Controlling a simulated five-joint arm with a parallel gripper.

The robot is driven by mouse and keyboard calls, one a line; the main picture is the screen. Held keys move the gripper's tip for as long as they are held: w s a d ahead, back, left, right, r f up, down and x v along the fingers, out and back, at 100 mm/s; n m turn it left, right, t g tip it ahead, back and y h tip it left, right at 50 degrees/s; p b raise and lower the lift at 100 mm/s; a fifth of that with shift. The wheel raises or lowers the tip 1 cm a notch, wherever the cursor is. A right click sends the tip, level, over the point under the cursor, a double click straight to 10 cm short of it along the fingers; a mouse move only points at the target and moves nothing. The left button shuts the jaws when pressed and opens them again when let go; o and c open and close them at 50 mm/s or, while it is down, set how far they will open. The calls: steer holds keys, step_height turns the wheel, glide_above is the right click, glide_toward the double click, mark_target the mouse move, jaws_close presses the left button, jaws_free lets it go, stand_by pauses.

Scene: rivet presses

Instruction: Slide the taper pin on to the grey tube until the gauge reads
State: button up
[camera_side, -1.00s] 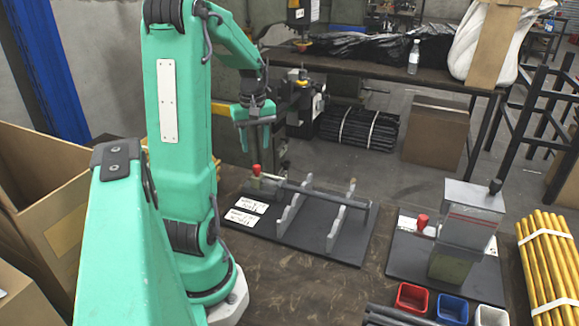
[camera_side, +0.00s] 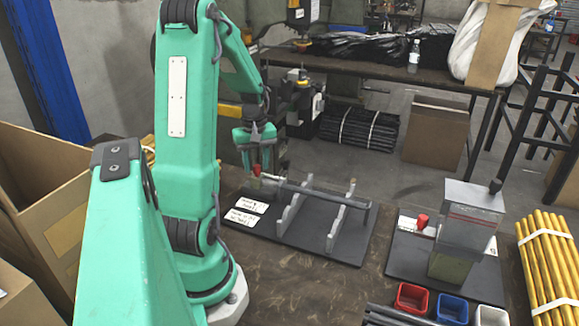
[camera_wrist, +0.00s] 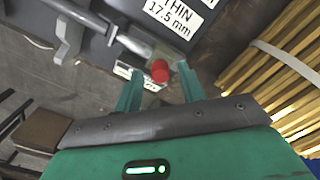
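The grey tube (camera_side: 325,194) lies level across upright brackets on a dark base plate; part of it shows at the top left of the wrist view (camera_wrist: 78,13). The taper pin has a red knob (camera_wrist: 160,71) and a silver shaft (camera_wrist: 134,43) in line with the tube's near end. Whether the shaft's tip is inside the tube I cannot tell. My gripper (camera_wrist: 159,73) is open, its fingers on either side of the red knob with gaps showing. In the side view my gripper (camera_side: 257,165) points down at the knob, which it partly hides. No gauge reading is legible.
A white label marked THIN 17.5 mm (camera_wrist: 172,14) lies beside the pin. A grey press block (camera_side: 470,215) stands on a second plate at right. Red (camera_side: 412,297), blue (camera_side: 451,308) and white bins stand in front. Yellow rods (camera_side: 548,262) lie at far right.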

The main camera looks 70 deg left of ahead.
steer(key=c, duration=0.6)
steer(key=shift+w+d, duration=0.7)
steer(key=shift+d, duration=0.05)
steer(key=o, duration=0.8)
steer(key=shift+r, duration=0.1)
step_height(320, 180, up, 8)
steer(key=shift+f, duration=0.2)
